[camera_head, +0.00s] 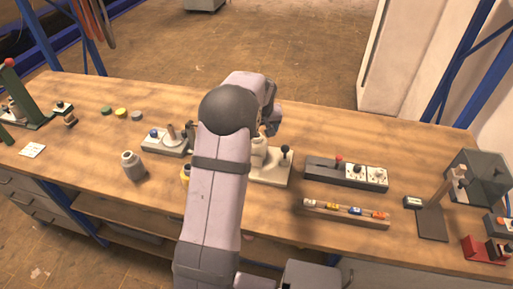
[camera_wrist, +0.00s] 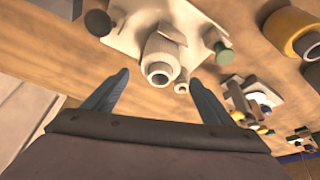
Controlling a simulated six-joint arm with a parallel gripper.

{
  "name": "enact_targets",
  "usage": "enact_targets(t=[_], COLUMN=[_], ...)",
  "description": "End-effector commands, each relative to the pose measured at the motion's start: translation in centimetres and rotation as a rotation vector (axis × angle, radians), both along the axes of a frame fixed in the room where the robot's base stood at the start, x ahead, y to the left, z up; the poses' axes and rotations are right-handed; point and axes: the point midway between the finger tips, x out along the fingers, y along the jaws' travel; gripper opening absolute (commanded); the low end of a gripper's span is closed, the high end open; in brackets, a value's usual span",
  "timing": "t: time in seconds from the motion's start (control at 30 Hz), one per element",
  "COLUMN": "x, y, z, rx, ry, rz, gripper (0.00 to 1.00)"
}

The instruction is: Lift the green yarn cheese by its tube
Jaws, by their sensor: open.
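My gripper (camera_wrist: 160,77) is open, its two grey fingers spread apart in the wrist view. Ahead of and between the fingertips is a pale cream, hollow-ended cylinder (camera_wrist: 153,52) on a white plate (camera_wrist: 127,38). I cannot tell how close the fingers are to it, and nothing is held. A small dark green cylinder (camera_wrist: 223,54) stands beside the plate, right of the fingers. No clearly green yarn cheese can be made out. In the head view my arm hides the gripper and part of the white plate (camera_head: 269,179).
A black knob (camera_head: 287,150) stands on the plate. A yellow hollow roll (camera_wrist: 287,28) lies at upper right in the wrist view.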

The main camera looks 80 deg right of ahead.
Motion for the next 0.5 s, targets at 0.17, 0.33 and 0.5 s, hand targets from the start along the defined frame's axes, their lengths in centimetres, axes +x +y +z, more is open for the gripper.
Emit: enact_targets(t=[0.17, 0.33, 0.5], x=[0.2, 0.4, 0.7], y=[-0.3, -0.9, -1.5], z=[-0.7, -2.3, -3.9], rx=[0.004, 0.004, 0.002], ry=[-0.001, 0.001, 0.0], rz=[0.0, 0.001, -0.001], gripper=[0.78, 0.78, 0.78])
